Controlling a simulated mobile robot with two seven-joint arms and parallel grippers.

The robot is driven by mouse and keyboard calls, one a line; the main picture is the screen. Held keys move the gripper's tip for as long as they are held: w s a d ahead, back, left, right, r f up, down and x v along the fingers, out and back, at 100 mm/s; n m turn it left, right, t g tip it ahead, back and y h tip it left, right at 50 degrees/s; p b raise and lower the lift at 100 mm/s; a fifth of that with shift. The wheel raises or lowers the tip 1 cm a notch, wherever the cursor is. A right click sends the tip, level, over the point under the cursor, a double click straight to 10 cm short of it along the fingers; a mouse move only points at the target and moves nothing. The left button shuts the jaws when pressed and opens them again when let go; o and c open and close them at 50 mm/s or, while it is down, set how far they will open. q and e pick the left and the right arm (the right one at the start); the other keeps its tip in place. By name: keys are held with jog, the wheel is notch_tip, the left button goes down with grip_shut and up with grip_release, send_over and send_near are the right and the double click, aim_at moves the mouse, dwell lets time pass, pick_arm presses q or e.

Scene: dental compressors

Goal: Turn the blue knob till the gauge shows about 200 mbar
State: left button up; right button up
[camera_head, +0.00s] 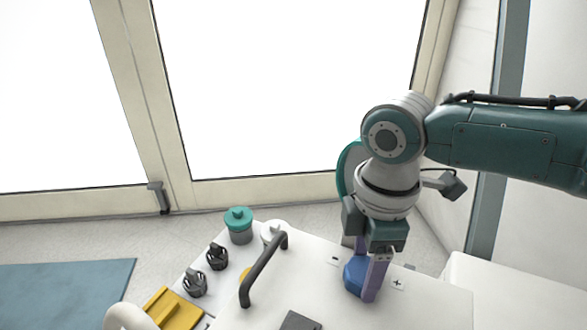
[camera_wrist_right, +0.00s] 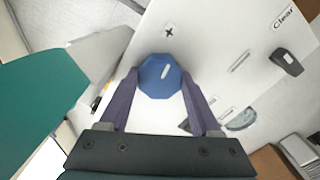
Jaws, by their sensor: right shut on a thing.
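The blue knob (camera_head: 354,278) sits on the white top panel of the machine, with plus and minus marks beside it. My right gripper (camera_head: 366,280) reaches down from above, its purple fingers around the knob and shut on it. In the right wrist view the faceted blue knob (camera_wrist_right: 158,82), with a white pointer line, lies between the fingertips of my right gripper (camera_wrist_right: 160,77). A round, grey-white dial, perhaps the gauge (camera_wrist_right: 241,119), shows at the right in that view; its reading is too small to tell. My left gripper is not in view.
A black handle (camera_head: 263,270) rises from the white panel (camera_head: 420,305) left of the knob. Black fittings (camera_head: 217,256), a teal-capped part (camera_head: 239,224) and a yellow part (camera_head: 172,309) stand further left. A black switch (camera_wrist_right: 287,61) is near the "Clear" label.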

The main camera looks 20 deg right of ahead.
aim_at(365, 269)
jog(key=m+p, duration=0.1)
jog(key=m, duration=0.1)
jog(key=m+p, duration=0.2)
jog(key=shift+a+r+m, duration=0.1)
jog(key=shift+r+m, duration=0.1)
jog(key=shift+m, duration=0.1)
jog(key=m+p, duration=0.2)
jog(key=m, duration=0.2)
jog(key=shift+f, duration=0.15)
jog(key=shift+m, duration=0.3)
jog(key=o, duration=1.4)
jog(key=shift+p, duration=0.3)
notch_tip(365, 269, up, 9)
jog(key=p, duration=0.6)
jog(key=shift+f, duration=0.1)
jog(key=shift+r+p, duration=0.4)
jog(key=shift+r, duration=0.15)
